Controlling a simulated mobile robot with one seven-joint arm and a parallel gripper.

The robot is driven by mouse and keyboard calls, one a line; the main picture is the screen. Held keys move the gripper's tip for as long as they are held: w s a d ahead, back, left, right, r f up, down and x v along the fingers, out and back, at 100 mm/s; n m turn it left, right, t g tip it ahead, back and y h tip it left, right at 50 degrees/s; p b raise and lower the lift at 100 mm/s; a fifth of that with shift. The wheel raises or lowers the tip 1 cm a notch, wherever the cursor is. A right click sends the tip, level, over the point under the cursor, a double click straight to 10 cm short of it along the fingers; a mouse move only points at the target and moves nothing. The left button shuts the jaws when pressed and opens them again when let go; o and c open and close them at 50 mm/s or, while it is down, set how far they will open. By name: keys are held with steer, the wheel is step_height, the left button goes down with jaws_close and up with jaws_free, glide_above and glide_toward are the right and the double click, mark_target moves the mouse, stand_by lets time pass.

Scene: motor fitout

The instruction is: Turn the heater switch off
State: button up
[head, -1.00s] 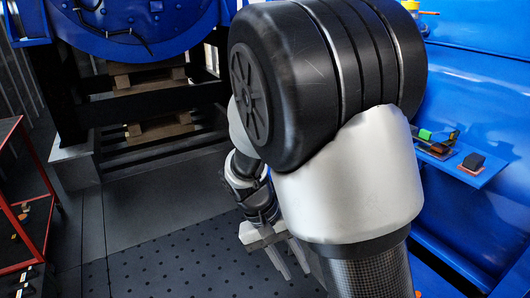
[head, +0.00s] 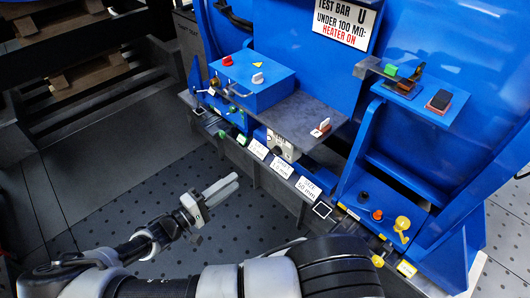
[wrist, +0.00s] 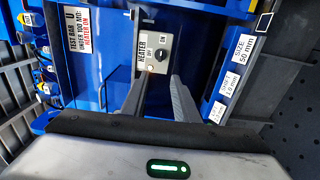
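The heater switch (wrist: 160,55) is a dark round knob on a pale panel marked HEATER, OFF and ON. The wrist view shows it sideways, ahead of my fingers; its exact pointer direction is too small to tell. In the head view the pale heater panel (head: 281,146) sits under the grey shelf on the blue machine. My gripper (head: 222,188) is in front of and left of that panel, apart from it. In the wrist view my gripper (wrist: 160,78) has its two fingers apart, with nothing between them.
A grey shelf (head: 302,122) with a red-and-white piece juts out above the panel. A blue box (head: 252,80) with small knobs stands left. Size-labelled places (head: 310,187) line the ledge below. A sign (head: 345,22) reads HEATER ON. The dark perforated floor is clear.

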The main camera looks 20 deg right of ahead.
mark_target(275, 152)
steer(key=b+x, duration=0.1)
steer(key=x, duration=1.5)
steer(key=shift+d, duration=0.4)
jaws_close()
